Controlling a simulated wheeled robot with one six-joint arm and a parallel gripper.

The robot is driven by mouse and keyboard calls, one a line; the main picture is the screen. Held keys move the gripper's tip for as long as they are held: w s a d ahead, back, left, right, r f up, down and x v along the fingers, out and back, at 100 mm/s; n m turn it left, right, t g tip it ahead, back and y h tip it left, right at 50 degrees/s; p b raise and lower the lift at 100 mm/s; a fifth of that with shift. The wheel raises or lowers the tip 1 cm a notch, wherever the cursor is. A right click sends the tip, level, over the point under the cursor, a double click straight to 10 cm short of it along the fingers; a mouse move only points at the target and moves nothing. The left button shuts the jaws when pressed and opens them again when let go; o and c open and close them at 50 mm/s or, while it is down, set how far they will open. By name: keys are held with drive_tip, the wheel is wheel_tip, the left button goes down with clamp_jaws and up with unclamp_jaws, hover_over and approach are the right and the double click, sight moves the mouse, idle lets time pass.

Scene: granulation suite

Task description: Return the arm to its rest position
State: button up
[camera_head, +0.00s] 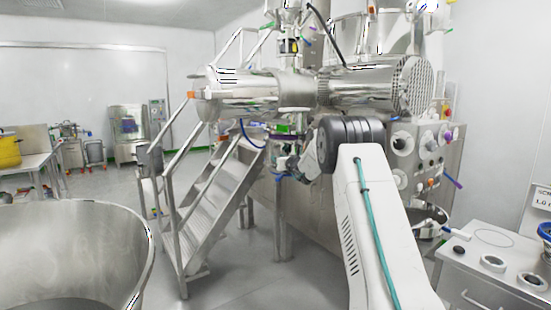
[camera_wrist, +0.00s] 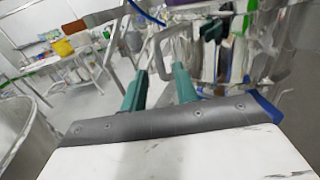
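My arm (camera_head: 372,215) rises from the bottom right in the head view, its white link with a teal cable reaching up to a dark joint in front of the granulation machine (camera_head: 270,90). The far end of the arm is mostly hidden behind this joint. In the wrist view my gripper (camera_wrist: 160,84) shows as two green fingers, spread apart with a gap between them. I see nothing held between them. A bent metal rail shows beyond the gap.
Steel steps with handrails (camera_head: 205,205) stand left of the machine. A large steel bowl (camera_head: 75,250) fills the lower left. A steel cabinet (camera_head: 500,265) stands at lower right, and a side table (camera_head: 30,145) at far left. Open floor lies at the back left.

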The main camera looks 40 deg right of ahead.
drive_tip(key=shift+s, duration=0.35)
idle(0.3)
